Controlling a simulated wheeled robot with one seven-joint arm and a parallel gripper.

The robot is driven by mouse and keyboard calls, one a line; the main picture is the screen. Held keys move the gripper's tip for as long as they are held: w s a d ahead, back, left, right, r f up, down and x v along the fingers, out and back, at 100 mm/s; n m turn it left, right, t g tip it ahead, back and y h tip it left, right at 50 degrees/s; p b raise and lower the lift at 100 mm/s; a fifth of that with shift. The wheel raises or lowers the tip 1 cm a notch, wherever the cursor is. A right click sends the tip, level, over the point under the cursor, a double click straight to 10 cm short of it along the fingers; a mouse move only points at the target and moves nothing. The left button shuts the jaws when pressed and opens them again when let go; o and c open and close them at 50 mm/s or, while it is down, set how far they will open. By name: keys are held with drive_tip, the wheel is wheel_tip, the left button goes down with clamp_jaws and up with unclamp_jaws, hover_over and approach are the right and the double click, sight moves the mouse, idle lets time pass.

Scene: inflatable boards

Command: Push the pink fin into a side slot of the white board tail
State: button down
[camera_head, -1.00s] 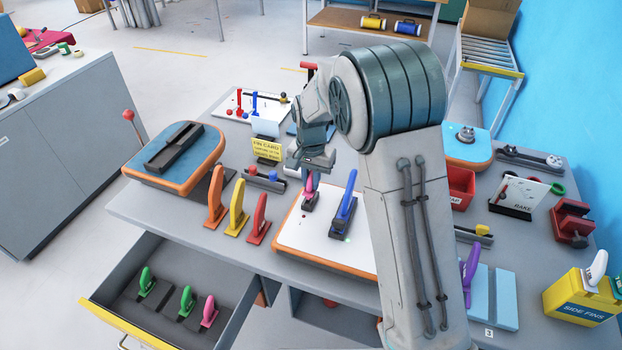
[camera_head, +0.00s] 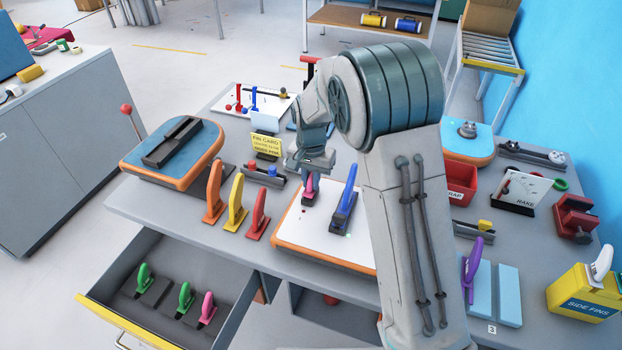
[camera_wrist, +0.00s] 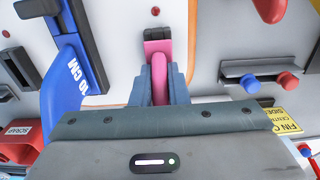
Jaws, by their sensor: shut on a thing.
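The white board tail (camera_head: 290,237) with an orange edge lies on the bench and also fills the upper middle of the wrist view (camera_wrist: 112,80). My gripper (camera_head: 311,176) is shut on the pink fin (camera_wrist: 159,68), whose sides sit between the two fingers. In the wrist view the fin's lower end meets a dark side slot box (camera_wrist: 157,34). I cannot tell how deep it is in the slot. In the head view the pink fin (camera_head: 309,186) stands above the board's left side. A blue fin (camera_head: 347,195) stands in the middle slot.
Orange, yellow and red fins (camera_head: 236,205) stand left of the board. A fin card (camera_head: 266,145) and a small rack with red and blue knobs (camera_head: 264,176) are behind. An open drawer (camera_head: 165,290) holds green and pink fins. A purple fin (camera_head: 471,262) stands at right.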

sight(311, 174)
drive_tip(key=shift+f+b, duration=0.3)
drive_tip(key=shift+f, duration=0.15)
drive_tip(key=c, duration=1.3)
unclamp_jaws()
drive_tip(key=shift+r, duration=0.15)
wheel_tip(311, 174, up, 14)
drive_tip(key=shift+f+b, duration=0.2)
drive_tip(key=shift+b, duration=0.5)
